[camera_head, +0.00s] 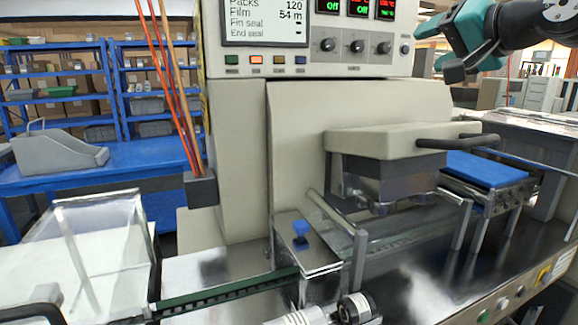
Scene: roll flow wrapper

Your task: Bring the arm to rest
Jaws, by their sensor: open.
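My gripper (453,66), teal with dark tips, is at the top right on my black arm, which enters from the right edge. It hangs in the air in front of the upper right side of the wrapping machine (300,130), clear of its housing. It is open, and I see nothing held in it.
A beige sealing head (390,140) with a black handle stands below my gripper. A blue belt (485,168) lies to its right. A clear-walled bin (105,240) is at the left. Blue shelves (85,90) stand behind. Air around my gripper looks free.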

